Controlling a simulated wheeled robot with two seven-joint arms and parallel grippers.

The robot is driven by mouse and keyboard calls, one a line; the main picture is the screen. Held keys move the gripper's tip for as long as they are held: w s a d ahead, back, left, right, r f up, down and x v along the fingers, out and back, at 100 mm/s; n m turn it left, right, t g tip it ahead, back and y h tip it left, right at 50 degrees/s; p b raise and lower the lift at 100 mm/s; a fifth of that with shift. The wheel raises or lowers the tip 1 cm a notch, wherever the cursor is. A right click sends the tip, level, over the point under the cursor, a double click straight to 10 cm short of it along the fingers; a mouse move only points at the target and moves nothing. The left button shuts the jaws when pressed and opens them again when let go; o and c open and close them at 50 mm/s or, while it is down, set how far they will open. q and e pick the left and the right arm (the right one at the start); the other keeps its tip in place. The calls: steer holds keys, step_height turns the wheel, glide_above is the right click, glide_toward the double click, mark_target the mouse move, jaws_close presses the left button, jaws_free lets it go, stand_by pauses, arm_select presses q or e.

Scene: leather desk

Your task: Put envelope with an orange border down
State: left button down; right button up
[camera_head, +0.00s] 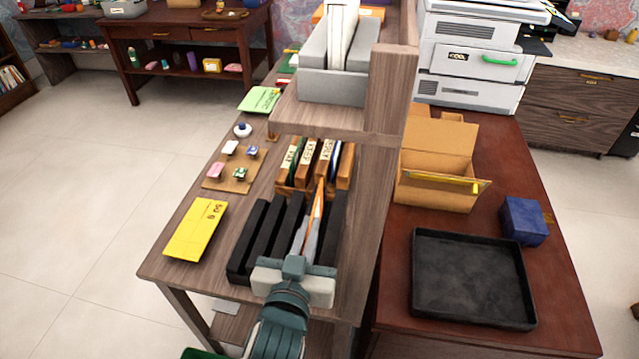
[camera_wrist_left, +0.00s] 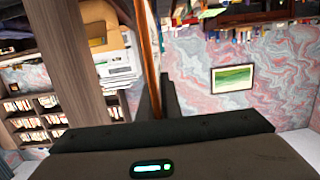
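The envelope with an orange border (camera_head: 318,203) shows edge-on as a thin orange and pale strip in the head view. In the left wrist view it is a thin orange-brown upright strip (camera_wrist_left: 147,45). My left gripper (camera_head: 307,237) is shut on it and holds it upright among the dividers of a black slotted rack (camera_head: 262,232). I cannot tell whether its lower edge rests in a slot or hangs above it. The gripper hides part of the rack and most of the envelope. My right gripper is in no view.
A yellow envelope (camera_head: 196,229) lies left of the rack. Wooden-framed files (camera_head: 297,163) stand behind it, and a wooden shelf post (camera_head: 388,100) rises to the right. A black tray (camera_head: 470,277), an open cardboard box (camera_head: 437,165) and a blue box (camera_head: 523,221) stand on the right desk.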

arm_select(q)
steer(key=w+a+f+n+y+b, duration=0.1)
steer(key=w+a, duration=0.1)
steer(key=a, duration=0.7)
steer(key=w+a+f+n+y+b, duration=0.1)
steer(key=w+a+b, duration=0.1)
steer(key=a, duration=0.7)
steer(key=shift+w+a+f+y, duration=0.15)
steer(key=shift+w+y, duration=0.1)
steer(key=shift+y, duration=0.15)
steer(key=shift+a, duration=0.1)
